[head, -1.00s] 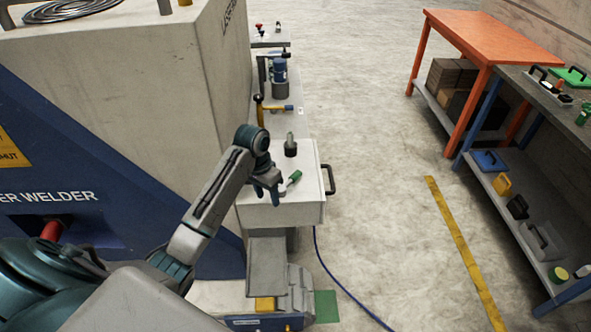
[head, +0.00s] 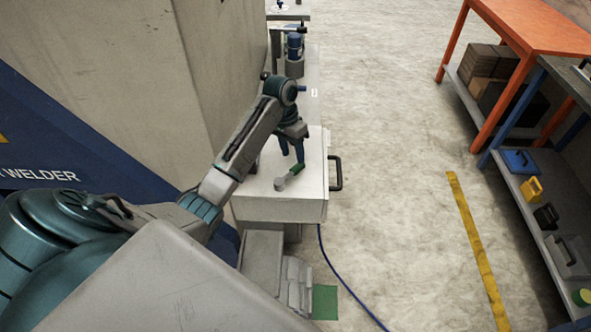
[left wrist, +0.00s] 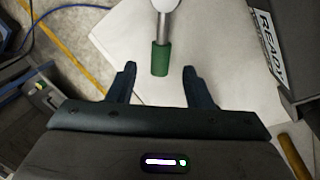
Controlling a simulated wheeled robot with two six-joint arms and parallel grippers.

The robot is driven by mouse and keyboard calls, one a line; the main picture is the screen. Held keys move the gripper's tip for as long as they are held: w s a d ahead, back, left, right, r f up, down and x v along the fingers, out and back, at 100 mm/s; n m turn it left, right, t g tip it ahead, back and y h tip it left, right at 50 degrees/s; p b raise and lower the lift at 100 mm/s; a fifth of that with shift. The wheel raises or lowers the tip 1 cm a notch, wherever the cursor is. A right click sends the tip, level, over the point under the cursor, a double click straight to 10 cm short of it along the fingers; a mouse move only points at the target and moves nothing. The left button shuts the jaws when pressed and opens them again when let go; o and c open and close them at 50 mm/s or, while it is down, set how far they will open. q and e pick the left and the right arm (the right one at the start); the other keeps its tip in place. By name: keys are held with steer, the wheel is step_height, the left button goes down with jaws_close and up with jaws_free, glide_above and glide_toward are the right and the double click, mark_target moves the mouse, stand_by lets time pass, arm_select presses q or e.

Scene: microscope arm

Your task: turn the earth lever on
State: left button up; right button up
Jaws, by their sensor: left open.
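The earth lever (head: 289,178) has a grey shaft and a green grip, and lies low across the top of a pale grey cabinet (head: 262,207). Its green grip (left wrist: 160,60) points toward my gripper in the left wrist view, with the metal shaft beyond it. My left gripper (head: 291,157) points down beside the green end in the head view. In the left wrist view its open fingers (left wrist: 160,72) stand on either side of the grip's end, with gaps on both sides. I cannot tell how far above the grip they are. My right gripper is not in view.
A black handle (head: 336,173) sticks out from the cabinet's right side. The large welder housing (head: 110,75) stands close on the left. A blue cable (head: 345,285) runs over the floor. The floor to the right is clear up to an orange table (head: 525,35) and a shelf.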

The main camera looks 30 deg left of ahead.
mark_target(295, 166)
arm_select(q)
steer(key=f, duration=0.1)
steer(key=f+p, duration=0.1)
steer(key=f, duration=0.2)
steer(key=shift+w+d+f+p, duration=0.1)
steer(key=shift+d+f+p, duration=0.05)
steer(key=shift+d+p, duration=0.25)
steer(key=shift+f, duration=0.5)
steer(key=c, duration=1)
jaws_close()
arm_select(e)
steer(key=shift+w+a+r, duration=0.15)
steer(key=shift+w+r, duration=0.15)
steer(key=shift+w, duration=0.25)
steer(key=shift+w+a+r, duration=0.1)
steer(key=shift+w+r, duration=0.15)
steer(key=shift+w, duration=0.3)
